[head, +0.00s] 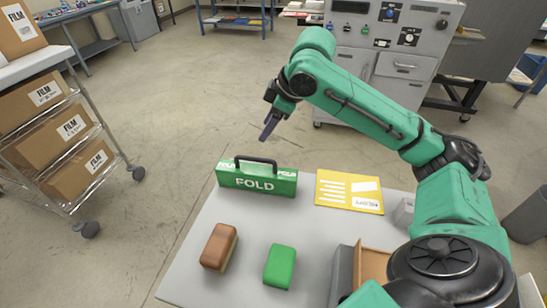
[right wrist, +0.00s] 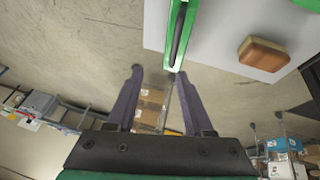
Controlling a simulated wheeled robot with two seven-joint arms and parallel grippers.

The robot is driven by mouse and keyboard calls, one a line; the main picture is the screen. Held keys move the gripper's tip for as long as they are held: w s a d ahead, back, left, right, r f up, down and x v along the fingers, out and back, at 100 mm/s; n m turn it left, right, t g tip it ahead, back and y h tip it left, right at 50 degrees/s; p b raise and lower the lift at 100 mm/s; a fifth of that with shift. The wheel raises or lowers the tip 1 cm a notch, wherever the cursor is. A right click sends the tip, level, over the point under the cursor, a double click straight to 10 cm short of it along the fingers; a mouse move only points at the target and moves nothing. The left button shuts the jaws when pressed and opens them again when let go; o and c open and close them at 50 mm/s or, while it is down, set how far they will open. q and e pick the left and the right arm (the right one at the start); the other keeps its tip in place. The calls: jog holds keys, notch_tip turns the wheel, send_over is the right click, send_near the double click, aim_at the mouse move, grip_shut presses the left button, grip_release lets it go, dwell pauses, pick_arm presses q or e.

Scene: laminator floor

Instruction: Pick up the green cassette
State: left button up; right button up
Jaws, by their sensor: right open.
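The green cassette (head: 257,181), a flat upright case marked FOLD with a black handle (head: 255,160) on top, stands at the far left edge of the grey table. My right gripper (head: 268,130) hangs in the air above and beyond the handle, apart from it. In the right wrist view my right gripper (right wrist: 159,73) has its two fingers spread with nothing between them. There the cassette (right wrist: 188,22) and its handle (right wrist: 181,35) show at the top, just beyond the right fingertip. My left gripper is not in view.
On the table (head: 205,284) lie a brown block (head: 219,247), a plain green block (head: 280,266) and a yellow folder (head: 349,191). A grey box (head: 343,277) stands near my right arm. A shelf cart with film boxes (head: 62,138) stands left; open floor surrounds the table's far side.

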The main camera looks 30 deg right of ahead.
jog(key=s, duration=0.1)
send_over(255, 159)
jog(key=s, duration=0.2)
notch_tip(255, 159, down, 6)
jog(key=x, duration=0.2)
jog(key=d+p+x, duration=0.1)
jog(key=x, duration=0.2)
jog(key=shift+f+p, duration=0.3)
jog(key=shift+f, duration=0.1)
jog(key=shift+w+a+f, duration=0.1)
jog(key=shift+f, duration=0.2)
jog(key=shift+w+f, duration=0.1)
grip_shut()
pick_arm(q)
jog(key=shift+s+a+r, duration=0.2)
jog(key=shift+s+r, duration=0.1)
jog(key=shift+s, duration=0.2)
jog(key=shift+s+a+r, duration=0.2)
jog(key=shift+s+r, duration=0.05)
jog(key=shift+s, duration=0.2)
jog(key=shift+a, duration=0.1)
